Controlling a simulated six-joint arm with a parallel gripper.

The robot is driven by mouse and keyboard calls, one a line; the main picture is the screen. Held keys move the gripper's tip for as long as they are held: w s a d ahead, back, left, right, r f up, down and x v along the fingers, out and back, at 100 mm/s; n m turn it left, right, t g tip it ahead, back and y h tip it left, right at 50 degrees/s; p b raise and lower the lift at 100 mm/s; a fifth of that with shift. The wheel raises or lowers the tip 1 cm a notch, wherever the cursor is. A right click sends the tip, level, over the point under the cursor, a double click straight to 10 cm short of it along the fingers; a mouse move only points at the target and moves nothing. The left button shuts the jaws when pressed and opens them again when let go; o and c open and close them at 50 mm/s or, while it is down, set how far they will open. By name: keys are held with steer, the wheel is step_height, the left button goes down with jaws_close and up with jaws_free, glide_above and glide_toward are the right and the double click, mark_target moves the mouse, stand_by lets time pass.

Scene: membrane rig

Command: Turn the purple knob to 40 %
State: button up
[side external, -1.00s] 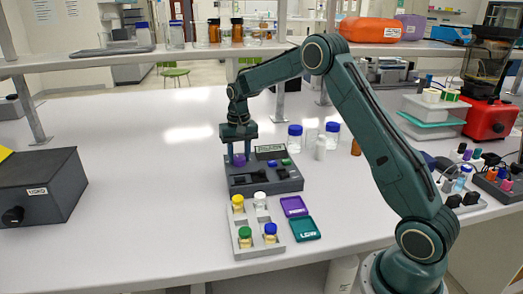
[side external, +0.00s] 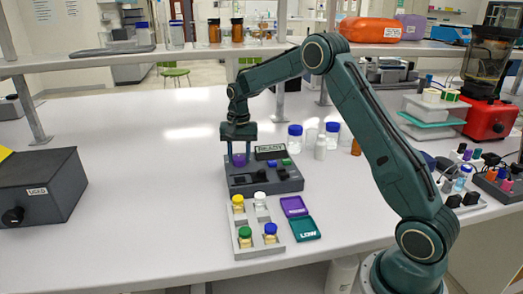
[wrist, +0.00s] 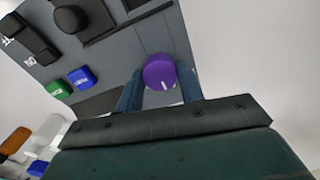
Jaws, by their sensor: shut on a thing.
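The purple knob (side external: 239,160) sits at the back left of a dark grey control box (side external: 286,186). My gripper (side external: 239,157) points down over it, one finger on each side, shut on the knob. In the wrist view the knob (wrist: 158,70) shows between the fingertips, with a short white mark near its lower edge. A small display (side external: 270,148) stands at the back of the box; its text looks like "READY". I cannot read a percentage there.
The box also carries green and blue buttons and black controls (side external: 261,175). In front is a grey rack (side external: 246,245) with several capped vials. Purple (side external: 294,206) and teal (side external: 304,230) trays lie beside it.

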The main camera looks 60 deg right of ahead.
mark_target(240, 157)
steer(key=o, duration=1)
steer(key=shift+r, duration=0.15)
steer(key=shift+s+d+r, duration=0.1)
steer(key=shift+s+r, duration=0.05)
steer(key=shift+r, duration=6.7)
